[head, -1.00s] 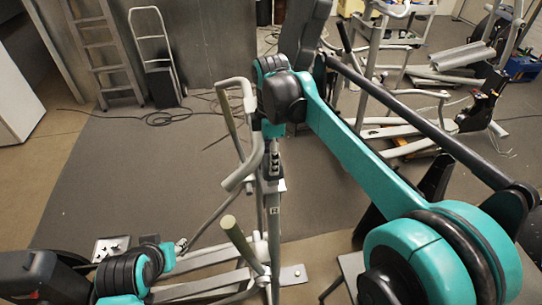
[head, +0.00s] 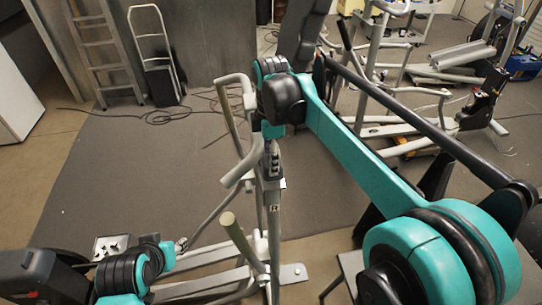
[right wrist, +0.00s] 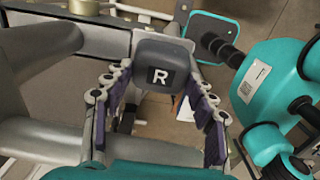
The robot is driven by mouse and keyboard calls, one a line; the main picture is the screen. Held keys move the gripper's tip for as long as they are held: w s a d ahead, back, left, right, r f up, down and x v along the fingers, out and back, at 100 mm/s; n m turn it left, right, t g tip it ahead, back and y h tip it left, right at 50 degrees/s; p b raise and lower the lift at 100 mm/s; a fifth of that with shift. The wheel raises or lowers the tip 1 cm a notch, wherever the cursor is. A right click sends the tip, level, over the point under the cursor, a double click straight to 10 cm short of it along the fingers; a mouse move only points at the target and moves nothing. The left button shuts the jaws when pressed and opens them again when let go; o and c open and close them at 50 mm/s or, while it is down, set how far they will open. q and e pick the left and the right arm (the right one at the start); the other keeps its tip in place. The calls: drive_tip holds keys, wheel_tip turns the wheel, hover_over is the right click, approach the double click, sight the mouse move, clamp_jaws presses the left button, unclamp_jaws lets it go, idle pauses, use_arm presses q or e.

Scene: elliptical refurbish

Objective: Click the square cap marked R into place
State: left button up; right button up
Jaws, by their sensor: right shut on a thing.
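The square cap is dark grey with a white R on a black patch. In the right wrist view the cap (right wrist: 162,65) sits at the tips of my right gripper (right wrist: 160,85), whose purple-padded fingers close on its two sides. Grey frame tubes of the elliptical trainer (right wrist: 60,140) lie behind and beside it; I cannot tell whether the cap touches them. In the head view the right gripper (head: 272,155) is small beside the trainer's upright post (head: 273,235), which bears an R label (head: 273,208). My left gripper (head: 182,245) is low at the left, too small to read.
The trainer's curved handlebars (head: 245,165) rise close to the right gripper. A metal plate (head: 110,245) with small parts lies near my left arm. A hand truck (head: 157,55) and ladder (head: 103,50) stand at the back. The grey mat (head: 130,180) has free room on the left.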

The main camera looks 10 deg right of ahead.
drive_tip(key=shift+f+b, duration=0.75)
drive_tip(key=shift+f, duration=0.4)
idle(0.9)
drive_tip(key=o, duration=1.1)
drive_tip(key=shift+c, duration=0.2)
wheel_tip(320, 180, up, 12)
